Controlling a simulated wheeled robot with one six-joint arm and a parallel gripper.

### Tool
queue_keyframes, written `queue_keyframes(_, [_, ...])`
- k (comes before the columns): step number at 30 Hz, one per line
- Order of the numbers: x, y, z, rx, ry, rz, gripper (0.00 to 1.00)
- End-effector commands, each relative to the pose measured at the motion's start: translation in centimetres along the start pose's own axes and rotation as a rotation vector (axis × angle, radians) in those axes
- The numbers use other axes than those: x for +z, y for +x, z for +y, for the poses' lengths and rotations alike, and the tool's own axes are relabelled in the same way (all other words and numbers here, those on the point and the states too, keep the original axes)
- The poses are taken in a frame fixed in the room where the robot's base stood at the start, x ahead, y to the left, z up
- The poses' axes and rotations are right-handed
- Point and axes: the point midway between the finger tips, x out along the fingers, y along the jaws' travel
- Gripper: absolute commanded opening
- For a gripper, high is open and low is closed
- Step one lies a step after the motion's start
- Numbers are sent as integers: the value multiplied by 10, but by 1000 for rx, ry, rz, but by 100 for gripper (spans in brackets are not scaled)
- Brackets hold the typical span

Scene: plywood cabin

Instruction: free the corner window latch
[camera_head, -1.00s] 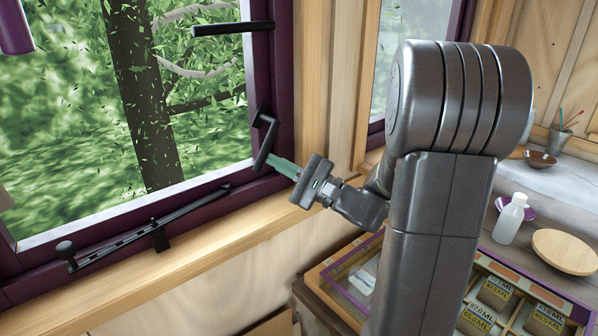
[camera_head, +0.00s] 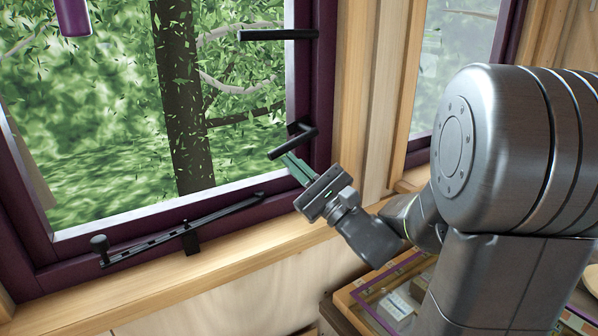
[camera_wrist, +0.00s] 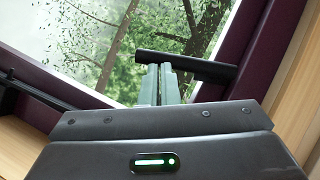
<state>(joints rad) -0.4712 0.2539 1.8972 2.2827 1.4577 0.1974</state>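The corner window latch (camera_head: 291,142) is a black handle on the purple window frame, near its lower right corner. Its arm points left and slightly down from its pivot. In the wrist view the latch (camera_wrist: 190,67) lies crosswise just past the fingertips. My gripper (camera_head: 288,160) has green fingers side by side, shut with nothing seen between them. The fingertips (camera_wrist: 160,68) meet the lower edge of the handle, on its underside; whether they press on it I cannot tell.
A second black handle (camera_head: 278,34) sits higher on the same frame. A black perforated stay bar (camera_head: 180,230) runs along the bottom rail. A wooden sill (camera_head: 150,278) lies below. A purple-edged display case (camera_head: 385,290) stands at the lower right, under my arm.

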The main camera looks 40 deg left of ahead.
Motion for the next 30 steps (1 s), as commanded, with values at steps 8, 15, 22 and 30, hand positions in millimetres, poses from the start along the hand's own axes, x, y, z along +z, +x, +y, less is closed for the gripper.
queue_keyframes(8, [3,2,1,2,-1,-1,0])
queue_keyframes(15, [3,2,1,2,-1,-1,0])
queue_keyframes(22, [0,0,1,2,-1,0,0])
queue_keyframes(30, [-23,-17,6,1,0,0,0])
